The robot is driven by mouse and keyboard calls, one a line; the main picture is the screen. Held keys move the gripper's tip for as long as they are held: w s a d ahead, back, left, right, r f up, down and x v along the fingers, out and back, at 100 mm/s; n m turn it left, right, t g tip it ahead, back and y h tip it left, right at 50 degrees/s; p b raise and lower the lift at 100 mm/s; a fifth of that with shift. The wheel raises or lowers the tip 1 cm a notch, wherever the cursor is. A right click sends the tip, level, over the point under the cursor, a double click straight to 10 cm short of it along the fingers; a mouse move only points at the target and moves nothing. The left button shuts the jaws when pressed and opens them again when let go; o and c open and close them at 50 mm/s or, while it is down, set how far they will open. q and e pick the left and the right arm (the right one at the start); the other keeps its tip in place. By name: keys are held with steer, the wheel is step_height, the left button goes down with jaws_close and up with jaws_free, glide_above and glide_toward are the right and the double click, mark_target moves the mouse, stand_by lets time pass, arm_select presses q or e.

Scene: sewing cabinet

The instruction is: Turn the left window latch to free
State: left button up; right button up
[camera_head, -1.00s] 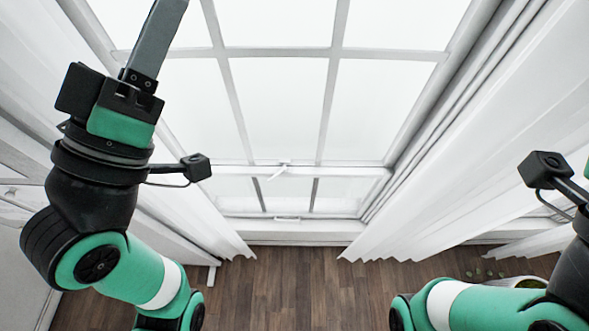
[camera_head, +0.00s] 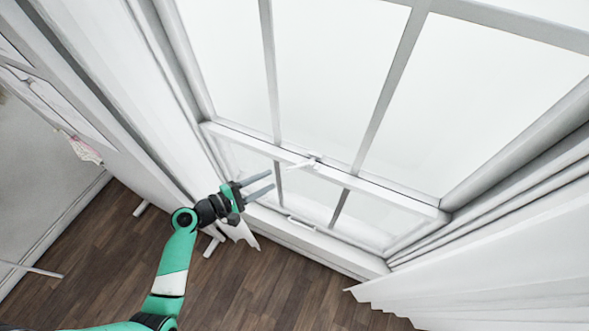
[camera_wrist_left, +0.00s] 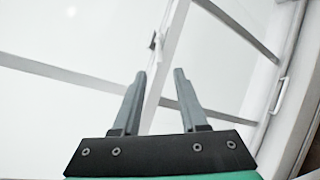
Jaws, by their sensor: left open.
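The window latch (camera_head: 306,163) is a small white lever on the middle rail of the white window. It also shows in the left wrist view (camera_wrist_left: 156,40), beyond my fingertips. My left gripper (camera_head: 271,182) is open and empty. Its two grey fingers point toward the window, left of the latch and apart from it. In the left wrist view the open fingers (camera_wrist_left: 160,74) frame part of the rail. My right gripper is out of view.
A white handle (camera_head: 300,222) sits at the bottom of the lower sash. White curtains hang on the left (camera_head: 150,110) and right (camera_head: 500,240). The wooden floor (camera_head: 250,290) below is bare.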

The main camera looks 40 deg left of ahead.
mark_target(289, 170)
arm_select(q)
steer(key=b+x, duration=0.1)
steer(key=x, duration=0.9)
jaws_close()
stand_by(1.0)
